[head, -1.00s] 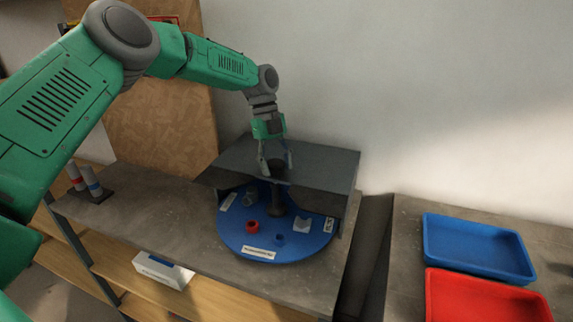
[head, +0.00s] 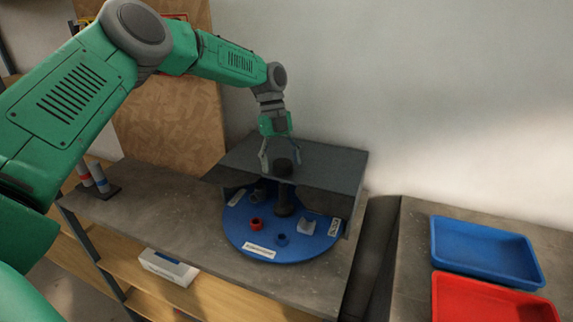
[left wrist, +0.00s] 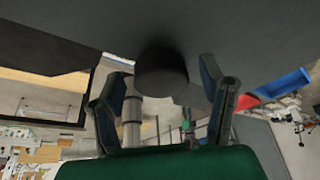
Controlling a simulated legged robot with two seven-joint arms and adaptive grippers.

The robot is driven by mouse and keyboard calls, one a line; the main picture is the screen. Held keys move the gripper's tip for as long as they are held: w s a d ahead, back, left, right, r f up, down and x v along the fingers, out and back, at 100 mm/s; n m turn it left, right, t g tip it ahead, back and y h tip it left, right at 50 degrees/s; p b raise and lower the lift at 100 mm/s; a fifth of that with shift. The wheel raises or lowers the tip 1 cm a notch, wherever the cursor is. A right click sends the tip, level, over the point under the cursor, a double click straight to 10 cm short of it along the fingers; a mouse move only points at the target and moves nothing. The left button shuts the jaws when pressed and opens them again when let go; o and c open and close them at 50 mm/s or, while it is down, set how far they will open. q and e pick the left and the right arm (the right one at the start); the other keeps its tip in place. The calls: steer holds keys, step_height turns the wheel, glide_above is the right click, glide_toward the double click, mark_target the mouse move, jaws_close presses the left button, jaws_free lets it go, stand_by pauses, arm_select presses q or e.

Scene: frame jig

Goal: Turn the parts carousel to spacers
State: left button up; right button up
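The parts carousel (head: 258,238) is a round blue disc on the bench under a dark grey cover plate (head: 335,170). It carries a red ring (head: 257,224), a small blue ring (head: 282,239), a pale grey block (head: 306,228) and white labels too small to read. A dark post rises from its middle to a black knob (head: 283,168) above the plate. My left gripper (head: 281,165) is open at the knob, with its fingers spread. In the left wrist view the knob (left wrist: 161,75) shows between and beyond the open fingers. Contact is not visible. My right gripper is out of view.
A blue tray (head: 487,250) and a red tray (head: 492,300) sit on a separate bench at the right, across a gap. Red- and blue-banded cylinders (head: 92,178) stand at the bench's left. A white box (head: 168,266) is on the shelf below.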

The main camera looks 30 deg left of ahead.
arm_select(q)
steer(key=shift+w+a+f, duration=0.15)
steer(key=shift+a+f, duration=0.15)
steer(key=shift+a, duration=0.05)
steer(key=shift+r, duration=0.2)
steer(key=v, duration=0.3)
steer(key=d+v, duration=0.1)
steer(key=v, duration=0.1)
steer(key=shift+w+a+r, duration=0.1)
steer(key=shift+w+r, duration=0.15)
steer(key=shift+r, duration=0.25)
steer(key=shift+a+v, duration=0.25)
steer(key=shift+v, duration=1.15)
steer(key=shift+a+v, duration=0.2)
steer(key=shift+v, duration=1.2)
